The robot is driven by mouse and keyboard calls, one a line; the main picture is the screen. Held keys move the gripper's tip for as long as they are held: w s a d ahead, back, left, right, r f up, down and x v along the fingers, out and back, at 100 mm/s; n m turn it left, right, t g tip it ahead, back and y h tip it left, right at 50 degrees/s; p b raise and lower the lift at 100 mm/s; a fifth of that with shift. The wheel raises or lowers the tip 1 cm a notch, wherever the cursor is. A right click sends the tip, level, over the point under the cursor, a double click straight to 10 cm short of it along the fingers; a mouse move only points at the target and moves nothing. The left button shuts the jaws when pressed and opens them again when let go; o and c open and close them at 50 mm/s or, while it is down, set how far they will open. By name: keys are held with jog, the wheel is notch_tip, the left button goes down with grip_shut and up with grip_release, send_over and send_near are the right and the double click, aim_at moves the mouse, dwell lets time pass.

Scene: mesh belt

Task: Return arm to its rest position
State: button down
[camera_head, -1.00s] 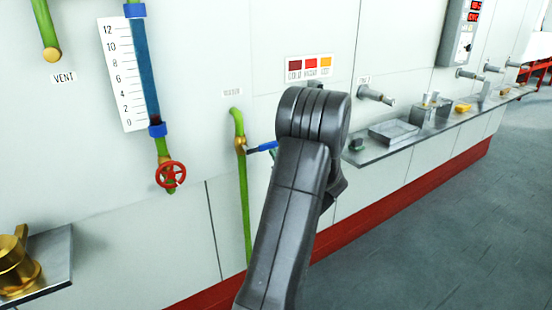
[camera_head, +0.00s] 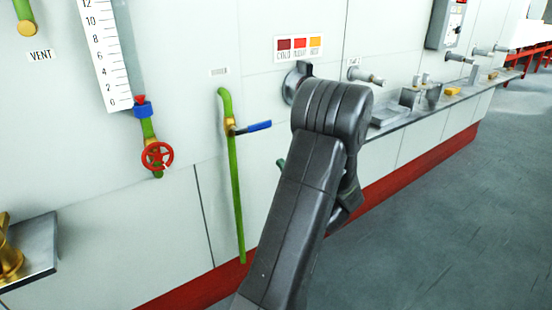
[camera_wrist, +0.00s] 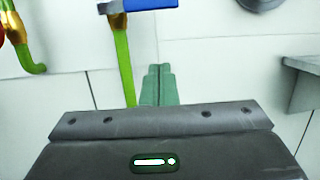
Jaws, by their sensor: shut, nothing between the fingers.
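My dark grey arm stands in the middle of the head view and hides most of my gripper. A greenish fingertip (camera_head: 281,163) shows left of the arm, below the blue lever. In the wrist view my gripper (camera_wrist: 159,70) has its green fingers together, with nothing between them. The blue-handled lever valve (camera_head: 252,127) on the green pipe (camera_head: 235,190) points right, roughly level.
A red handwheel (camera_head: 157,156) sits under the sight gauge (camera_head: 118,50), whose tube looks pale. A round dark knob (camera_head: 297,82) is on the wall behind the arm. A metal shelf (camera_head: 400,118) with fittings juts out at right. Floor (camera_head: 440,210) is clear.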

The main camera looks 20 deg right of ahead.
jog(key=shift+s+d+f, duration=0.1)
jog(key=shift+s, duration=0.1)
jog(key=w+a+r+p, duration=0.3)
jog(key=w+r, duration=0.3)
jog(key=w, duration=0.3)
jog(key=shift+a+r, duration=0.15)
jog(key=shift+a, duration=0.05)
dwell(0.6)
